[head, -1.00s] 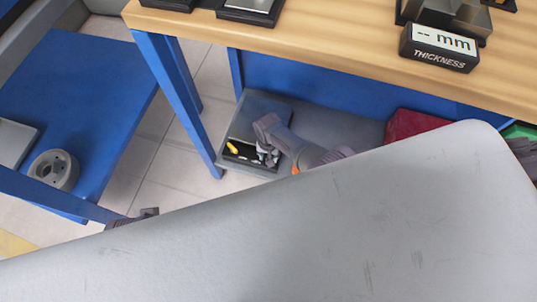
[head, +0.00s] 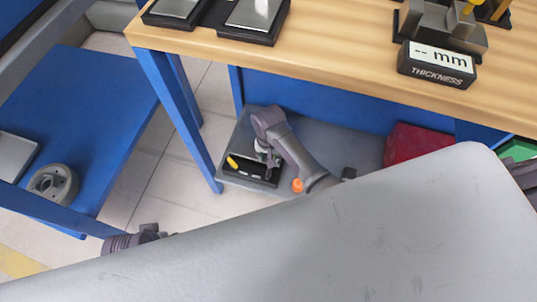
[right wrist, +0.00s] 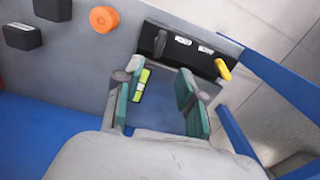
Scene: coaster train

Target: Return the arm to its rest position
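My right arm (head: 290,150) reaches over the lower shelf in the head view. Its gripper (head: 266,158) is small there, over or beside a black tray (head: 252,171); the height is unclear. In the right wrist view the gripper's two teal-padded fingers (right wrist: 157,105) stand apart. A small yellow-green piece (right wrist: 142,85) shows near the left finger; I cannot tell whether it touches it. I see nothing clamped. Part of my left arm (head: 130,240) shows at the lower left; its gripper is not discernible. My large pale body panel hides much of the foreground.
A grey board (head: 350,146) carries the tray, an orange knob (head: 298,185) and a black block (head: 349,173). A red box (head: 412,147) is beside it. The wooden tabletop (head: 340,55) overhangs, with a thickness gauge (head: 437,63). A blue table (head: 75,110) holds a grey ring (head: 52,185).

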